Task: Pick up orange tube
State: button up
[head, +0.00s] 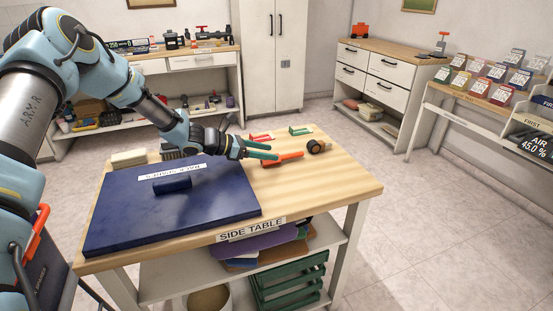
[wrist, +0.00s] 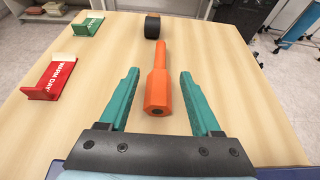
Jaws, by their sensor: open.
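The orange tube (head: 283,160) lies on the wooden top of the side table (head: 340,189), right of the blue board. In the wrist view the orange tube (wrist: 158,85) points away from me, its thicker end nearest. My gripper (head: 270,151) reaches in from the left with its teal fingers low over the table. In the wrist view my gripper (wrist: 160,78) is open, with one finger on each side of the tube's near end. Gaps show on both sides, and nothing is held.
A dark blue board (head: 215,205) with a dark cylinder (head: 172,184) covers the table's left part. A black round part (wrist: 152,25) lies beyond the tube. Red (wrist: 50,78) and green (wrist: 88,25) labelled holders lie to the left. The table's right side is clear.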

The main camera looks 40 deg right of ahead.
aim_at(285, 156)
jog(key=shift+p+x, duration=1.2)
jog(key=shift+x, duration=2.3)
jog(key=shift+f, duration=0.15)
jog(key=shift+c, duration=0.3)
jog(key=shift+a, duration=0.1)
grip_shut()
